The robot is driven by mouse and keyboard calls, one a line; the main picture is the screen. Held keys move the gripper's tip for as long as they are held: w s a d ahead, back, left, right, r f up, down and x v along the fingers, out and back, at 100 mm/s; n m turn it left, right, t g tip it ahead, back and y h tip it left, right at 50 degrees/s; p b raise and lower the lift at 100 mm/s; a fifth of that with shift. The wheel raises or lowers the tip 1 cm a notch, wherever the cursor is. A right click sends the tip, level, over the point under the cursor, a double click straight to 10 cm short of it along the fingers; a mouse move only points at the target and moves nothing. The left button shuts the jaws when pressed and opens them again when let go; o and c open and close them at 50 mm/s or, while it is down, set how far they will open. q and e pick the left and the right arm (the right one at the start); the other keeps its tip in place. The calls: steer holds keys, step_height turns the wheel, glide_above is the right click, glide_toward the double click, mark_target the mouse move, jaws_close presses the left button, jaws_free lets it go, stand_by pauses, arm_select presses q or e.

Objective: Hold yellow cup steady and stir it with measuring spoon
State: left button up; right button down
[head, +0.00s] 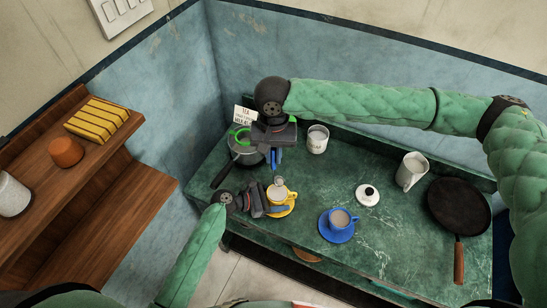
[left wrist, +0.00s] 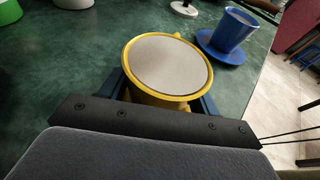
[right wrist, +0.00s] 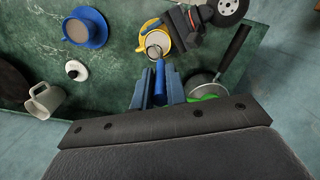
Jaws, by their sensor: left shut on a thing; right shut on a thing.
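The yellow cup (head: 274,191) stands on a yellow saucer (head: 291,208) near the counter's front left. Its flat, pale contents (left wrist: 170,65) fill the left wrist view. My left gripper (head: 270,206) is shut on the cup, one finger on each side. My right gripper (head: 273,160) points down just behind the cup, shut on the blue handle of the measuring spoon (right wrist: 160,74). The spoon's round metal end (head: 279,180) overlaps the cup's rim in the head view. No spoon shows in the left wrist view, so it seems above the contents rather than in them.
A blue cup (head: 340,218) on a blue saucer (head: 336,236) stands to the right. Behind are a white mug (head: 318,139), a lid (head: 367,197), a pitcher (head: 409,173) and a frying pan (head: 459,205). A dark-handled pot (head: 222,173) is close left of my right gripper.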

stand_by(0.3)
arm_select(q)
steer(key=o, duration=0.8)
steer(key=shift+o, duration=0.2)
steer(key=shift+a, duration=0.1)
steer(key=shift+v, duration=3.65)
steer(key=shift+s, duration=0.1)
